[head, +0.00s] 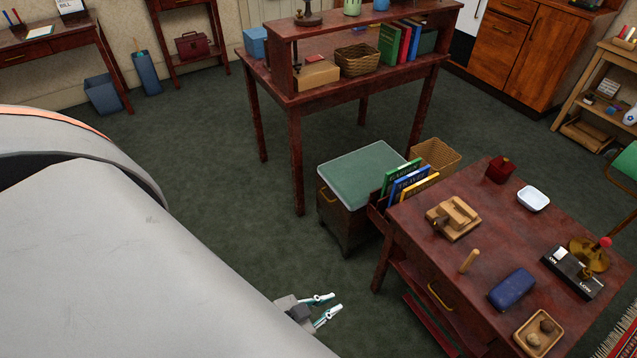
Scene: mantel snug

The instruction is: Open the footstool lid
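The footstool (338,211) is a dark box with a padded green lid (362,172), standing on the floor beside the low red-brown table. Its lid looks shut, lying flat on top. A brass-coloured handle shows on its left side. My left gripper (336,302) is low in the picture, in front of the footstool and apart from it. Its two pale fingers are spread with nothing between them. Most of the arm behind it is hidden by a large grey part of mine. My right gripper is not in view.
A wicker basket (437,155) is behind. A tall desk (297,150) stands behind the footstool. Green carpet (215,200) is clear to the left.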

